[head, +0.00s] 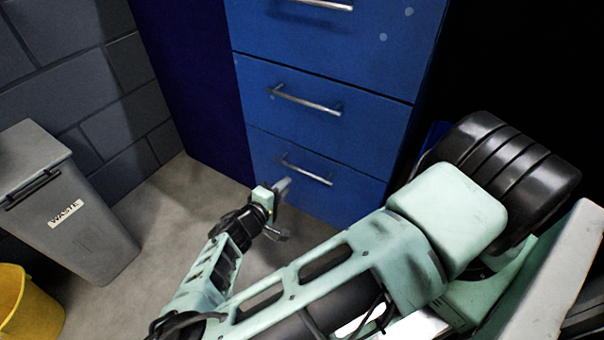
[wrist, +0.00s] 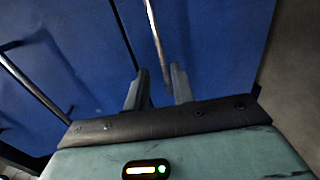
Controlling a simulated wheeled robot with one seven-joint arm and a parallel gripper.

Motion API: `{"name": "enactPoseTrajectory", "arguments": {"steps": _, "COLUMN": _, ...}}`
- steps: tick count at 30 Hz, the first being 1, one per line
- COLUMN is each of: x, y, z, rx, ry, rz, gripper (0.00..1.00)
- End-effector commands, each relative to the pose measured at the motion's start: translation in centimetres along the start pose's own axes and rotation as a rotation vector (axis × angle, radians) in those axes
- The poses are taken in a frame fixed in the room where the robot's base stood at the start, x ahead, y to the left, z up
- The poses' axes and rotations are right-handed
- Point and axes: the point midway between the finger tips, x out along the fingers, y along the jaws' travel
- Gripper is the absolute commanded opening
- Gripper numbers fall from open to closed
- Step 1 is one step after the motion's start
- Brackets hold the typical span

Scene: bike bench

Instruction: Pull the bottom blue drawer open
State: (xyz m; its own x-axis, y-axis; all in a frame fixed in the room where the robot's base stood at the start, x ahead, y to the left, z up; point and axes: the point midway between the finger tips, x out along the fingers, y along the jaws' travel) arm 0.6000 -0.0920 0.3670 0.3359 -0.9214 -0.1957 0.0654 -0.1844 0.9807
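The bottom blue drawer (head: 350,190) is shut, its front flush with the cabinet in the head view. My gripper (wrist: 158,88) is open, with the fingers apart on either side of the bar's line. I cannot tell whether either finger touches the handle.
The middle drawer (head: 345,115) is above, with its own handle (head: 305,100). A grey waste bin (head: 85,225) and a yellow bucket (head: 28,305) stand at left. Bare floor (head: 165,225) lies between the bin and the cabinet.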

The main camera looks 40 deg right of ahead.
Motion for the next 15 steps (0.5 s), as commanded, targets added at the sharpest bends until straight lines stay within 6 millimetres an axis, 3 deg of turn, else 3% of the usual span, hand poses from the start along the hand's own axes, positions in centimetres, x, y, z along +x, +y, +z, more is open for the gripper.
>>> {"name": "enactPoseTrajectory", "arguments": {"steps": 9, "x": 6.7, "y": -0.2, "z": 0.1, "rx": -0.001, "ry": -0.005, "rz": 0.002, "gripper": 0.25}}
{"name": "enactPoseTrajectory", "arguments": {"steps": 15, "x": 9.2, "y": -0.1, "z": 0.1, "rx": -0.001, "ry": -0.002, "rz": 0.001, "gripper": 0.25}}
